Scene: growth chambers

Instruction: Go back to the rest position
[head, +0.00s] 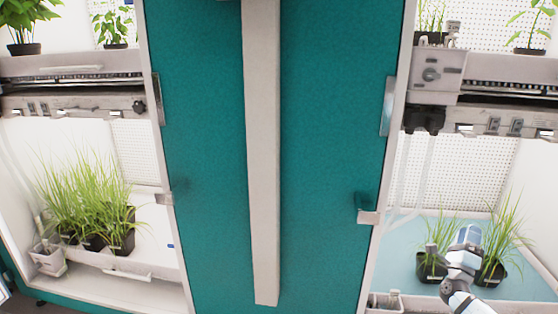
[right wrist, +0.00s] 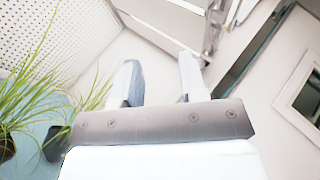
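My right arm reaches into the lower bay of the right growth chamber (head: 410,215). My right gripper (head: 470,234) is between two black pots of grass, a left one (head: 432,267) and a right one (head: 491,272). In the right wrist view my right gripper (right wrist: 160,78) has its two fingers apart, with nothing between them. Grass (right wrist: 30,95) stands to the left of the fingers in that view. I cannot tell whether the gripper touches any leaves. My left gripper is not in view.
A teal panel (head: 210,150) with a pale vertical bar (head: 263,150) separates the two chambers. The left chamber holds several grass pots (head: 120,238) and a grey container (head: 47,260). A shelf with a control box (head: 435,75) hangs above the right bay. Perforated white walls enclose it.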

